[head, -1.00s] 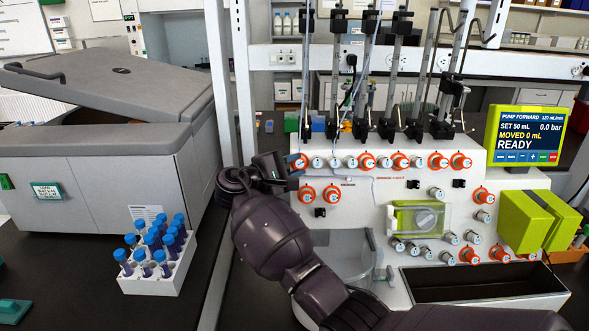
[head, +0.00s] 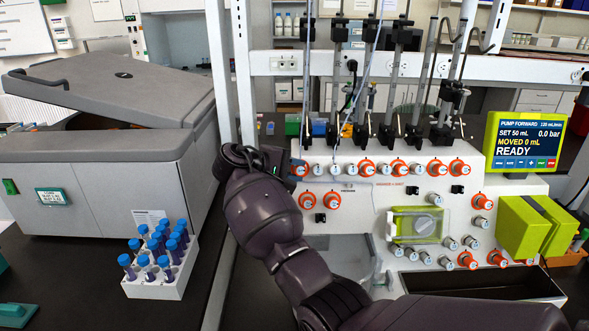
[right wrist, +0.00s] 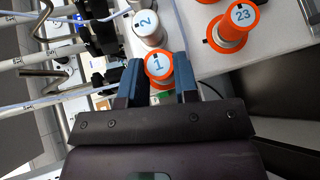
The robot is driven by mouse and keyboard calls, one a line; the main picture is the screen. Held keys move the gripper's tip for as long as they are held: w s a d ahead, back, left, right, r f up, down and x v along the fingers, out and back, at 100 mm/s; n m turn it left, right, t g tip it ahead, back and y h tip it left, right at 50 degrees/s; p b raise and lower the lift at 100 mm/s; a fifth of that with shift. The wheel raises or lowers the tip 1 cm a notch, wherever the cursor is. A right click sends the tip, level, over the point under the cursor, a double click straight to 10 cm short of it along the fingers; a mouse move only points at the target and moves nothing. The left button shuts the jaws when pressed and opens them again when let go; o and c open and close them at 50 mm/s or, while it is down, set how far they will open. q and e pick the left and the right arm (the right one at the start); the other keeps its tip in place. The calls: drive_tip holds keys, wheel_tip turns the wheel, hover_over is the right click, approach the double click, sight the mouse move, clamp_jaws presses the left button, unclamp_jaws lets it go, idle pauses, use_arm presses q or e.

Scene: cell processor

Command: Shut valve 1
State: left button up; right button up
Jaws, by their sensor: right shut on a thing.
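Valve 1 (right wrist: 158,66) is a round knob with an orange collar and a white cap marked 1. It also shows in the head view at the left end of the top row of knobs (head: 300,168). My right gripper (right wrist: 158,76) is shut on valve 1, with one blue-grey finger on each side of the knob. In the head view the right hand reaches the knob from the left, and its fingertips are largely hidden behind the hand. My left gripper is not in view.
Close to valve 1 are the white knob 2 (right wrist: 147,25) and the orange-collared knob 23 (right wrist: 232,28). Vertical clamps and rods stand above the panel. A grey centrifuge (head: 100,165) and a rack of blue-capped tubes (head: 165,280) stand to the left.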

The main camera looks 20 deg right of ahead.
drive_tip(key=shift+f, duration=0.1)
drive_tip(key=o, duration=0.9)
